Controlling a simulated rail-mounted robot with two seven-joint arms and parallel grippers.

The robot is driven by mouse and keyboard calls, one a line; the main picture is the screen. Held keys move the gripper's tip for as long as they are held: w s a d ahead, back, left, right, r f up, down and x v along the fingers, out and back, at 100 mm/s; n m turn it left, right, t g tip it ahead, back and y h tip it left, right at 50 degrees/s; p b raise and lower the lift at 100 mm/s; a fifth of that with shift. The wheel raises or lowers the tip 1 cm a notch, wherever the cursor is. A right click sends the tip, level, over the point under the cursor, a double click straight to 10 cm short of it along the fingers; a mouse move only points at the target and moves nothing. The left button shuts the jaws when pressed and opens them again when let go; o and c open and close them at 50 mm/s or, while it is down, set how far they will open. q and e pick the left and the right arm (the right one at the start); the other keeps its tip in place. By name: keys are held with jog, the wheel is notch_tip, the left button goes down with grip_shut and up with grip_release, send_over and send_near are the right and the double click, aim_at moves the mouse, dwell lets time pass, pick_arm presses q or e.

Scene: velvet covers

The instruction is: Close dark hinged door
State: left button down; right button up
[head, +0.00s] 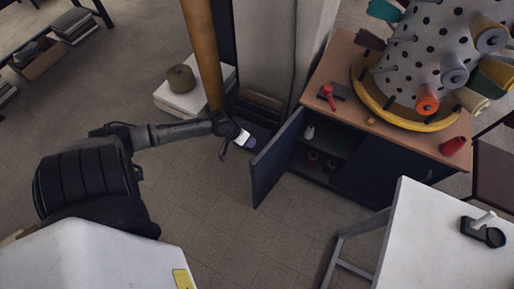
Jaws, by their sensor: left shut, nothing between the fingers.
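The dark hinged door (276,157) stands open on the left side of a low cabinet, swung outward toward me. The cabinet (385,172) has a dark front and a brown wooden top; its other door is shut. Small items sit on the inside shelf behind the open door. My left gripper (248,142) is shut and empty, just left of the open door near its outer face. I cannot tell whether it touches the door. My right gripper is not in the picture.
A spotted cone spool stand (425,55) and a red tool (327,94) are on the cabinet top. A white table (445,235) stands at the right front. A brown post (204,50) rises behind my left arm. Floor in front of the door is clear.

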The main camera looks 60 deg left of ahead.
pick_arm(q)
jog(key=shift+w+d+r, duration=0.1)
jog(key=shift+w+d, duration=0.25)
jog(key=shift+d, duration=0.5)
jog(key=shift+w+d, duration=0.3)
jog(key=shift+d, duration=0.5)
